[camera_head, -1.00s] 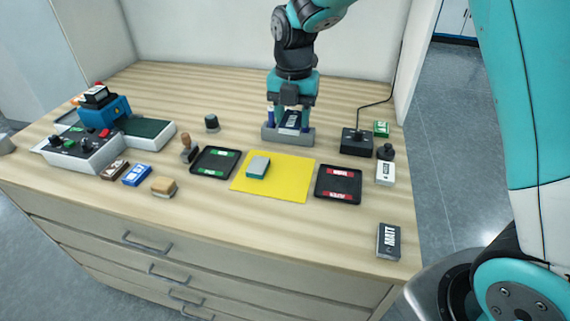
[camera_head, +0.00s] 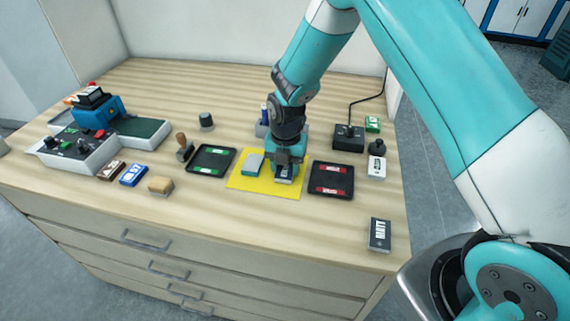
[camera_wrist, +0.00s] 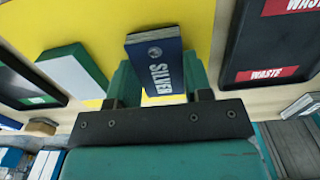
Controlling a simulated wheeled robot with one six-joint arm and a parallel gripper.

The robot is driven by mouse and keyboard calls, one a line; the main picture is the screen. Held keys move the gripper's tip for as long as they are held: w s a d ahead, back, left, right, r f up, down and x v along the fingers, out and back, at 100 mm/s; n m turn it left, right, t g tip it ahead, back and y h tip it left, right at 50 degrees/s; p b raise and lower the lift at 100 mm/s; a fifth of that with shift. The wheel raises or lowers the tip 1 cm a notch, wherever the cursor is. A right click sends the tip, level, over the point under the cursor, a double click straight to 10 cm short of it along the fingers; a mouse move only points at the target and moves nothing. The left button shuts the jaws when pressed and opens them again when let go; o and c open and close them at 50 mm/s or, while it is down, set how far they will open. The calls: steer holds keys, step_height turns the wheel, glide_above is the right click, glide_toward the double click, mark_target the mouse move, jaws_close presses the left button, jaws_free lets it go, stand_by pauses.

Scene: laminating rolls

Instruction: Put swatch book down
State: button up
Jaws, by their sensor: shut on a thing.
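My gripper (camera_head: 285,172) is low over the right part of the yellow mat (camera_head: 240,182). It is shut on a dark blue swatch book (camera_head: 284,178) with a pale edge. In the wrist view the swatch book (camera_wrist: 156,68) is between the fingers, its label seeming to read SILVER. I cannot tell whether it touches the mat. A white and teal block (camera_head: 252,164) lies on the mat just left of it.
A black tray with green labels (camera_head: 211,173) is left of the mat; one with red WASTE labels (camera_head: 331,194) is right. A grey holder (camera_head: 262,130) stands behind my gripper. A dark MATT box (camera_head: 379,235) lies front right.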

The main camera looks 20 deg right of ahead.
mark_target(285, 167)
steer(key=shift+f, duration=0.1)
steer(key=o, duration=0.9)
steer(key=s+a+r+m+y+b, duration=0.1)
steer(key=s+r+m, duration=0.2)
steer(key=r, duration=0.6)
steer(key=s+a+r+m+b, duration=0.1)
steer(key=s+r+m+b, duration=0.15)
steer(key=r, duration=0.55)
steer(key=s+a+r+m+y, duration=0.1)
steer(key=s+a+r+m, duration=0.1)
steer(key=s+m, duration=0.6)
steer(key=s+a+r+m+y, duration=0.1)
steer(key=s+r+m, duration=0.3)
steer(key=s+m, duration=0.4)
steer(key=s+y+p, duration=0.1)
steer(key=s, duration=0.4)
steer(key=shift+s+a+r+m, duration=0.35)
steer(key=shift+s, duration=0.05)
